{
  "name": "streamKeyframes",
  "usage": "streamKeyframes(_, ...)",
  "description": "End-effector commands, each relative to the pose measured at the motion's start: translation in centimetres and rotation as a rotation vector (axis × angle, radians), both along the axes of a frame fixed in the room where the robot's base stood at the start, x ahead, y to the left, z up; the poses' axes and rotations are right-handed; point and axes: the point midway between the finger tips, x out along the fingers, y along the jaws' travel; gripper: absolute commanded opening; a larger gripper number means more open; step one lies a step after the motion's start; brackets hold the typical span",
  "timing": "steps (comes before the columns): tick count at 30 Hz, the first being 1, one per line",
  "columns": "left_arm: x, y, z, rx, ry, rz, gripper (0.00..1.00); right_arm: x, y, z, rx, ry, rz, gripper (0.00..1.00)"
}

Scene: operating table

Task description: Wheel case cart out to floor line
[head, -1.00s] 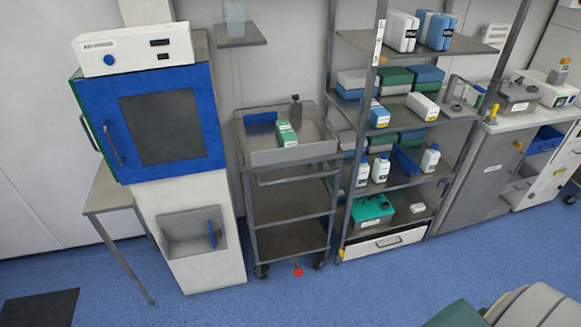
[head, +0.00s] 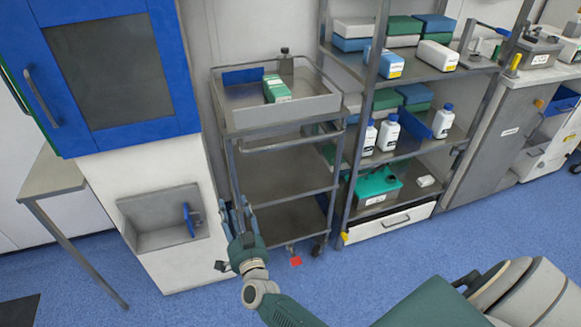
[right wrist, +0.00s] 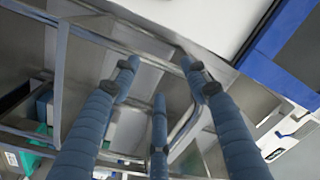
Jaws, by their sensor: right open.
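The steel case cart (head: 290,112) stands against the wall between the blue-doored cabinet and the shelf rack. It has a top tray, lower shelves, a front handle bar (head: 290,143) and casters. A small red piece (head: 296,261) shows low at its front. My right gripper (head: 236,207) is open and empty, in front of the cart's left front post in the head view; I cannot tell whether it touches. In the right wrist view its spread fingers (right wrist: 159,76) have metal bars and shelves behind them. My left gripper is not in view. I see no floor line.
A green box (head: 276,89) and a dark-capped bottle (head: 286,62) stand in the cart's tray. The cabinet (head: 155,230) is close on the left, the stocked rack (head: 390,219) close on the right.

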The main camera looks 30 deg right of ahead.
Motion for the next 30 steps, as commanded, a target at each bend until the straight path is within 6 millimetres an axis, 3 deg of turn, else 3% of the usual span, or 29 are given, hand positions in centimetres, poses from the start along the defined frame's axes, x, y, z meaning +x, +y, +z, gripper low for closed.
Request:
streamKeyframes(1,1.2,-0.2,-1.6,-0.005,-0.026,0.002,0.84,1.6,-1.3,1.2,0.070,-0.114,-0.070,0.45)
streamKeyframes(3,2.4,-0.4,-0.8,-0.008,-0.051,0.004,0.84,2.4,-3.5,4.8,0.174,-0.255,-0.173,0.45)
streamKeyframes(6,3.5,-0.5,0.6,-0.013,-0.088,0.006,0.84,2.2,-6.9,8.5,0.341,-0.429,-0.318,0.45)
streamKeyframes(9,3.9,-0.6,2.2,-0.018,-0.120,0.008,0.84,1.1,-9.7,10.4,0.505,-0.553,-0.441,0.45)
streamKeyframes(15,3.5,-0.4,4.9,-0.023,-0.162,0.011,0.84,-1.0,-12.5,11.0,0.747,-0.667,-0.593,0.45)
streamKeyframes(20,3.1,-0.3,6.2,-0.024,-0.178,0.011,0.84,-1.7,-13.3,10.9,0.839,-0.690,-0.644,0.45)
streamKeyframes(26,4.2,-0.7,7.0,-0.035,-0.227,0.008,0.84,-0.9,-14.9,11.4,0.848,-0.694,-0.651,0.45)
streamKeyframes(30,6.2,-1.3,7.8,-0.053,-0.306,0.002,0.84,0.5,-17.2,11.7,0.846,-0.694,-0.652,0.45)
